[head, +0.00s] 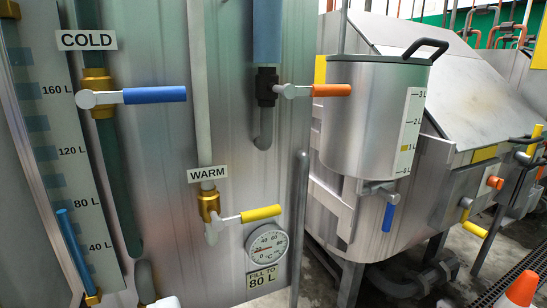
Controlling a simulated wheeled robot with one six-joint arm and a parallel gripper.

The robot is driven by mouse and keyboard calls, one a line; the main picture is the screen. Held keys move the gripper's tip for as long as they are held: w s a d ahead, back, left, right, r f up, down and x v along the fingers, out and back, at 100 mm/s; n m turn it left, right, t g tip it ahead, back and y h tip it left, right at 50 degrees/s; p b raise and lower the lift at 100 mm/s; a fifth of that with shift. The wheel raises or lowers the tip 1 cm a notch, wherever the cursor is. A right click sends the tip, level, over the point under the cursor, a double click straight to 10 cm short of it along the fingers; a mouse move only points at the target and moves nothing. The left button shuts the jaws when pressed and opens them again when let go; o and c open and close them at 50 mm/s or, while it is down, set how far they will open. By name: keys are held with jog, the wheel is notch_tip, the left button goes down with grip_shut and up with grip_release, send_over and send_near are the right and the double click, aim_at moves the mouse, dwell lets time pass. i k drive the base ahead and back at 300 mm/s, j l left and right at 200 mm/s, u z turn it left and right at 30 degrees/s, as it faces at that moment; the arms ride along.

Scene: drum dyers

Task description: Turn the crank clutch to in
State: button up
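I do not see anything I can make out as the crank clutch. Several valve levers show, but none is marked as a clutch. My gripper is not in view, so I cannot tell how it stands to any of them.
A steel panel carries a blue COLD lever (154,95), an orange lever (331,90), a yellow WARM lever (261,213) and a dial gauge (268,249). A lidded measuring vessel (361,120) hangs before a steel drum machine (470,115). An orange cone (522,289) stands lower right.

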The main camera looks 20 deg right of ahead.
aim_at(495, 182)
jog(key=z, duration=1.9)
